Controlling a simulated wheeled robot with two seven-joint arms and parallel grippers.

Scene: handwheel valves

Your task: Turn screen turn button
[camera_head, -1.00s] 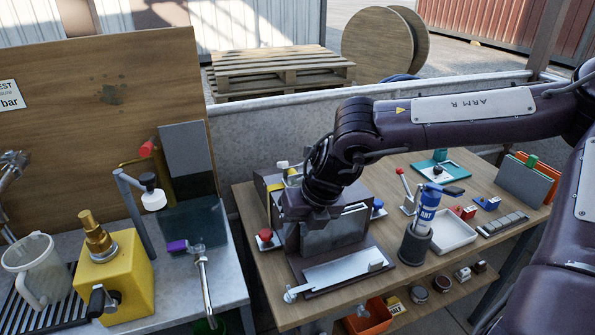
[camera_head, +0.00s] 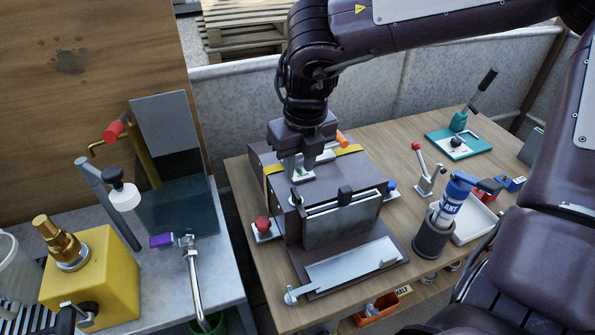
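A dark box-shaped machine (camera_head: 364,172) stands on the wooden table, with a yellow stripe over its top and a grey upright panel (camera_head: 345,224) at its front. My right gripper (camera_head: 299,176) points down at the top of this machine, towards its left rear. Its two fingers reach close to a small light fitting on the top. The fingers and wrist hide most of that spot, so I cannot tell whether they touch or hold anything. No part is clearly recognisable as a screen turn button. My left gripper is not in view.
A red knob (camera_head: 263,224) and a blue knob (camera_head: 391,185) flank the machine. A dark cup with a blue can (camera_head: 453,196) stands to its right. At left, a metal bench (camera_head: 216,279) carries a yellow block (camera_head: 97,281). Bare wood (camera_head: 385,150) lies behind the machine.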

